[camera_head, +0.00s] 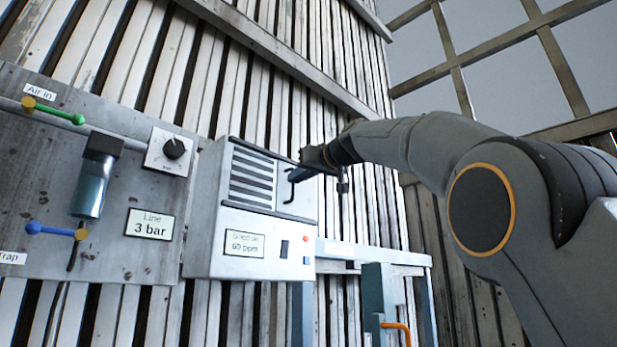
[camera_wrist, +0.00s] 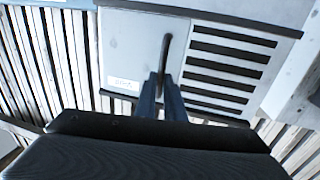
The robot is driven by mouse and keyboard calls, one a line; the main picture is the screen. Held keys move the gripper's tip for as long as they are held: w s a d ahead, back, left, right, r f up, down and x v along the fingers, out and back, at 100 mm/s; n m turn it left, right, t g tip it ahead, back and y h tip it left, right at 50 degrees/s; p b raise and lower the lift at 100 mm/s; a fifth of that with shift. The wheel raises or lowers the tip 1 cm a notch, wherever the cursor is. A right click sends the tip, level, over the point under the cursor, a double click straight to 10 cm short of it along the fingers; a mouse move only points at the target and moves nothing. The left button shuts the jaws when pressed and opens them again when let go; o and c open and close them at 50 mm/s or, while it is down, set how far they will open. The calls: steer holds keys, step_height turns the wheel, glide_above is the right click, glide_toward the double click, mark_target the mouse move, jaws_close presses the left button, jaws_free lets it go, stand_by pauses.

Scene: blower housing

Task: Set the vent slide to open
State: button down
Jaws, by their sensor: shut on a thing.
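The vent slide (camera_head: 304,200) is a pale flat plate with a dark bar handle on the upper right of a grey wall box (camera_head: 210,215). Dark louvre slots (camera_head: 252,178) show uncovered to the left of the plate. My gripper (camera_head: 292,175) reaches in from the right and is shut on the handle. In the wrist view the two blue-grey fingers (camera_wrist: 160,80) close around the near end of the dark handle (camera_wrist: 165,52). There the slide plate (camera_wrist: 130,45) lies left of the slots (camera_wrist: 225,72). A small label, too blurred to read, is on the plate's near left corner.
An orange handle (camera_head: 397,328) is below.

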steer(key=shift+d, duration=0.1)
steer(key=c, duration=1.8)
jaws_free()
steer(key=shift+w+d, duration=0.15)
steer(key=shift+c, duration=0.2)
steer(key=b+v, duration=0.4)
steer(key=v, duration=0.3)
steer(key=shift+s+d, duration=0.15)
steer(key=shift+s, duration=0.25)
